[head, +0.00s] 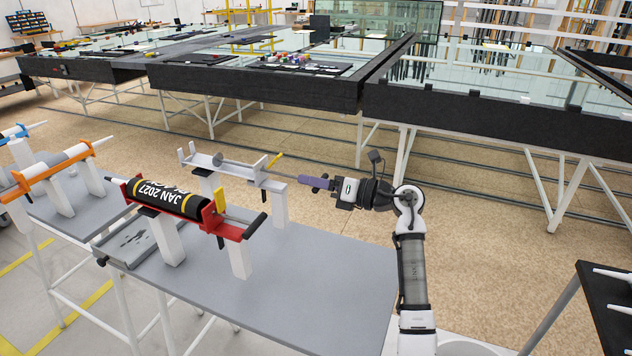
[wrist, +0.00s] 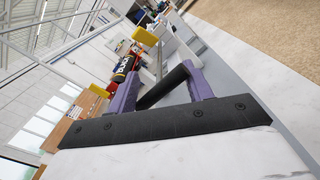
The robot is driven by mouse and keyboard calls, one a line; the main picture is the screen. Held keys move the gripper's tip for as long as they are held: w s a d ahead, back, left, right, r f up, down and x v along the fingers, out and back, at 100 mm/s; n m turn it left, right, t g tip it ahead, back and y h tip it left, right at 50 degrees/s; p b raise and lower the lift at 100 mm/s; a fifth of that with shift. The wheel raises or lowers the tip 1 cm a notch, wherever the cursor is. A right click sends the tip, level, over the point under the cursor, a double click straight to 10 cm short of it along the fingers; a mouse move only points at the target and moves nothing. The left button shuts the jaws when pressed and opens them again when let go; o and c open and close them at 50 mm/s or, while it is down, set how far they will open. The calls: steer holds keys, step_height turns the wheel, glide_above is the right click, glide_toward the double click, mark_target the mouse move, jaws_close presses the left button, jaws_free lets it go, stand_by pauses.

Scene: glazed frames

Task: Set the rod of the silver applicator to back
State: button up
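The silver applicator (head: 233,166) stands at the back of the grey table, on white posts. Its plunger disc (head: 217,159) is near the left end of its cradle. Its thin rod (head: 285,178) runs right, past a yellow trigger (head: 276,158), towards my gripper (head: 309,183). In the wrist view my gripper (wrist: 160,82) has its purple fingers wide apart. A dark bar (wrist: 163,87), seemingly the rod's handle, lies slantwise between them. I cannot tell whether either finger touches it. The rod (wrist: 159,62) shows beyond the bar.
A red applicator (head: 232,228) with a black cartridge (head: 165,197) stands in front. An orange applicator (head: 47,174) and a blue one (head: 14,134) are at left. The grey table (head: 320,280) is clear at front right. Black-edged glass tables (head: 262,85) stand behind.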

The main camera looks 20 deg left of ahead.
steer(key=shift+d, duration=0.1)
steer(key=shift+c, duration=1.1)
steer(key=d+b, duration=0.6)
steer(key=d, duration=0.6)
steer(key=shift+s+d, duration=0.15)
steer(key=shift+s, duration=0.05)
steer(key=o, duration=1.1)
steer(key=shift+d, duration=0.2)
steer(key=d+b, duration=0.4)
steer(key=d, duration=1)
steer(key=shift+s, duration=0.3)
